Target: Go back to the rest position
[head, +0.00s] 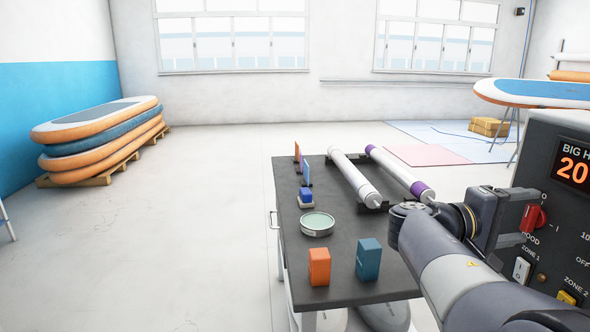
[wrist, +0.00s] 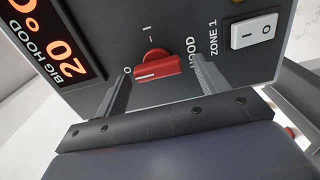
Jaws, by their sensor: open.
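My gripper (head: 522,218) is at the right in the head view, facing the dark control panel (head: 566,215). It is open, with one finger on each side of the red rotary knob (head: 535,217). In the wrist view the knob (wrist: 157,66) lies between the two spread fingertips (wrist: 161,70), with a gap on both sides. The knob's white line points toward the O mark. How deep the fingertips reach beside the knob is hard to tell.
The panel carries a display (head: 574,168) reading 20, a white rocker switch (head: 521,270) and a yellow one. A dark table (head: 345,262) left of my arm holds two rollers (head: 356,178), an orange block (head: 319,266), a blue block (head: 368,259) and a round dish.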

